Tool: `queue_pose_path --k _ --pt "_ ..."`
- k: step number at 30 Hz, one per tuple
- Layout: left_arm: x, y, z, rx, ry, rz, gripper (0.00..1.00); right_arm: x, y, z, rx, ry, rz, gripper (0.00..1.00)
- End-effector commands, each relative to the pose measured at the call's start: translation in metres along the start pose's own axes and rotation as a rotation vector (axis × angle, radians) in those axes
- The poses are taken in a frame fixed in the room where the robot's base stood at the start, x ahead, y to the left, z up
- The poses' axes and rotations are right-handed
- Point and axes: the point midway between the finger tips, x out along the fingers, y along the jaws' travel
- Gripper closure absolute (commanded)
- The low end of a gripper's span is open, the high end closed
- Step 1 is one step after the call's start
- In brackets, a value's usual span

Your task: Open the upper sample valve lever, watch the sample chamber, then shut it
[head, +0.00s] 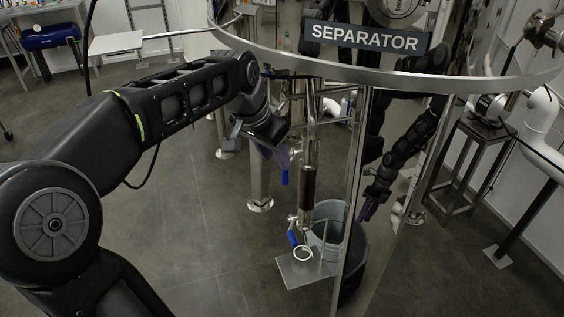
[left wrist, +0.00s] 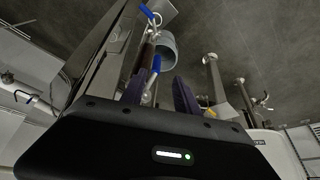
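The upper sample valve lever (head: 285,177) has a blue handle hanging down beside the vertical sample pipe. It also shows in the left wrist view (left wrist: 155,66). My left gripper (head: 283,155) is at the upper lever. In the wrist view its purple fingers (left wrist: 160,94) are apart, with the blue handle in the gap; I cannot tell whether they touch it. The sample chamber (head: 308,186) is a dark brown tube below the upper valve. The lower blue lever (head: 292,239) sits beneath it. My right gripper is not clearly seen; the dark arm at right looks like a reflection.
A grey bucket (head: 328,217) stands by the lower outlet, behind a small metal plate (head: 300,273). The shiny separator tank's rim (head: 390,77) curves above, with a SEPARATOR sign (head: 366,37). A steel leg (head: 260,190) stands left of the pipe. Floor at lower left is clear.

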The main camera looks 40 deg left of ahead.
Motion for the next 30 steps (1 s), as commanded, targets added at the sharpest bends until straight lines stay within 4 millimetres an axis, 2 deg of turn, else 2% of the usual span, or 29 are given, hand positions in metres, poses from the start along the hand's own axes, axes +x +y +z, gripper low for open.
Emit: queue_pose_path --k 17,23,30 --pt "0.003 0.003 0.001 -0.038 -0.006 0.008 0.63 0.000 0.000 -0.001 0.001 0.001 0.001 0.64" --pt "0.024 0.003 0.002 -0.038 -0.009 0.009 0.63 -0.001 0.000 -0.001 0.001 0.001 0.001 0.64" --pt "0.061 0.003 0.002 -0.038 -0.008 0.009 0.63 -0.003 -0.001 0.000 0.001 0.001 0.001 0.64"
